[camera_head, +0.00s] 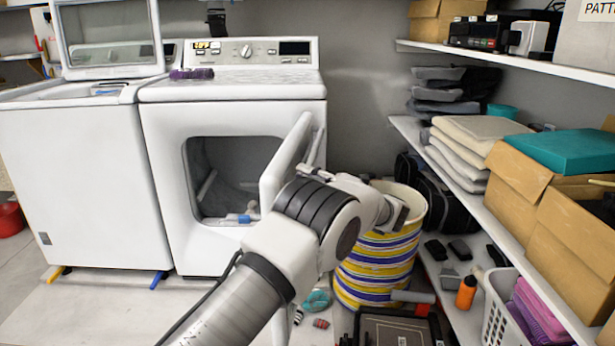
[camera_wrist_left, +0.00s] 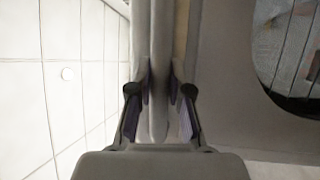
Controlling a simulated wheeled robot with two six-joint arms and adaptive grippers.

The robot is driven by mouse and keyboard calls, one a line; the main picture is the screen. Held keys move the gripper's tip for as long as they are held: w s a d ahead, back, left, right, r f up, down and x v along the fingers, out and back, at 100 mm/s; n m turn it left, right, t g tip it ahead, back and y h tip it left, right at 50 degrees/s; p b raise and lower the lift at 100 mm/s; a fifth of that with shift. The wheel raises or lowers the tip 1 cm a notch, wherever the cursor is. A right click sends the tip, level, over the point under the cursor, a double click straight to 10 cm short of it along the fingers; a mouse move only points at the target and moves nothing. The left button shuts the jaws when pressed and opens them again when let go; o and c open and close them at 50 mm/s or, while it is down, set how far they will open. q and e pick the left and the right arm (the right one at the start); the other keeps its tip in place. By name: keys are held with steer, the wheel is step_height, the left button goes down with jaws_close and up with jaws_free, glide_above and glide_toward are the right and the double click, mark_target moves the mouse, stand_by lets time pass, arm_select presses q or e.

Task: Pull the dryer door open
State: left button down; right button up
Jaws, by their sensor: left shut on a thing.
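The white dryer (camera_head: 235,110) stands with its door (camera_head: 290,155) swung partly open to the right, showing the dark drum opening (camera_head: 222,165). My left gripper (camera_head: 314,170) is at the door's free edge, partly hidden behind my own arm in the head view. In the left wrist view, the fingers of my left gripper (camera_wrist_left: 159,90) are on both sides of the door edge (camera_wrist_left: 160,50) and shut on it. The lower part of the door is hidden by my arm. My right gripper is not in view.
A striped basket (camera_head: 375,260) stands close to the right of the door. Shelves (camera_head: 480,68) with boxes and folded cloth line the right side. A white washer (camera_head: 85,170) stands left of the dryer. Small items (camera_head: 318,302) lie on the floor.

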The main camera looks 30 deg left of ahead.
arm_select(q)
steer(key=shift+r, duration=0.2)
steer(key=c, duration=1.1)
jaws_free()
steer(key=shift+w+a, duration=0.1)
steer(key=shift+f, duration=0.15)
steer(key=d, duration=0.4)
steer(key=d+f, duration=0.1)
steer(key=d, duration=0.2)
steer(key=d+f, duration=0.1)
steer(key=d, duration=0.3)
steer(key=shift+s+d+f, duration=0.1)
steer(key=shift+s+d, duration=0.25)
steer(key=shift+s, duration=0.05)
